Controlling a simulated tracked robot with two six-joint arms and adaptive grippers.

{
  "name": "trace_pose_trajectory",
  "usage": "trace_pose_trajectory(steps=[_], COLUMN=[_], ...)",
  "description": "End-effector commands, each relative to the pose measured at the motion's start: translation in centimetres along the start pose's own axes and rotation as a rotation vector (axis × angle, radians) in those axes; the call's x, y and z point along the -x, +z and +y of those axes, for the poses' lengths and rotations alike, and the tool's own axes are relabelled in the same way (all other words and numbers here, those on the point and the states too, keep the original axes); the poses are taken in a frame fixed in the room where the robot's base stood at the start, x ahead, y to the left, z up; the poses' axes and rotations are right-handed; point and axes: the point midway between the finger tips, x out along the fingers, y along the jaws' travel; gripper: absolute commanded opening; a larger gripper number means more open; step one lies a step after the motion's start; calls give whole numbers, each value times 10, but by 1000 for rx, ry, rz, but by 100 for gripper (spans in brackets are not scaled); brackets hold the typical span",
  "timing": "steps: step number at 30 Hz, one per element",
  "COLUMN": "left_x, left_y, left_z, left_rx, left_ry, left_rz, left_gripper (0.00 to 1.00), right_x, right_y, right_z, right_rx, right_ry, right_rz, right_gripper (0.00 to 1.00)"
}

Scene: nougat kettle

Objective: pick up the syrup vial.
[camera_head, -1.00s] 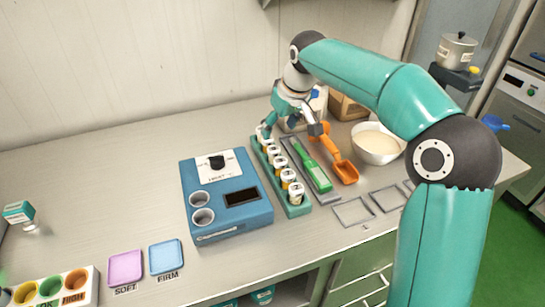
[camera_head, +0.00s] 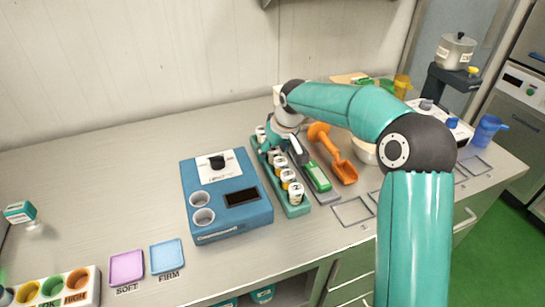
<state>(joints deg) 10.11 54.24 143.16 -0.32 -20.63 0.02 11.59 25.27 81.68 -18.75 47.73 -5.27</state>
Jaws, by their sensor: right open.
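Several small vials with white caps and dark and yellow bands stand in a row in a long green rack (camera_head: 294,209). The nearest vial (camera_head: 296,192) is upright at the rack's front end. I cannot tell from the labels which one is the syrup vial. My right gripper (camera_head: 280,152) is open, pointing down over the rear half of the rack. It hides part of the vials there, and I cannot tell whether its fingers touch one. My left gripper is not in view.
A blue device (camera_head: 228,213) with two round wells stands left of the rack. A green tool (camera_head: 318,176) and an orange scoop (camera_head: 343,168) lie to its right. A white bowl (camera_head: 362,152) is partly behind my arm. The left counter is mostly clear.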

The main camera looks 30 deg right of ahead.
Motion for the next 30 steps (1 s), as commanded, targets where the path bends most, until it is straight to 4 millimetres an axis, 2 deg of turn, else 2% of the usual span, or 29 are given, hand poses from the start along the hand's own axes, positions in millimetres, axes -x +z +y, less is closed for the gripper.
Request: trace_pose_trajectory(steps=[3, 4, 15, 24, 30], left_x=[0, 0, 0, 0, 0], left_y=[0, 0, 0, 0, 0], left_z=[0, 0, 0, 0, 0], left_rx=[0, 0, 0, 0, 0], left_ry=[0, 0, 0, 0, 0], left_rz=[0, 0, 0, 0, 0], left_gripper=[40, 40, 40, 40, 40], right_x=[0, 0, 1, 2, 12], right_y=[0, 0, 0, -1, -6], right_z=[0, 0, 0, 0, 0], right_rx=[0, 0, 0, 1, 1], right_ry=[0, 0, 0, 1, 1], right_rz=[0, 0, 1, 2, 3], right_gripper=[66, 62, 1, 0, 0])
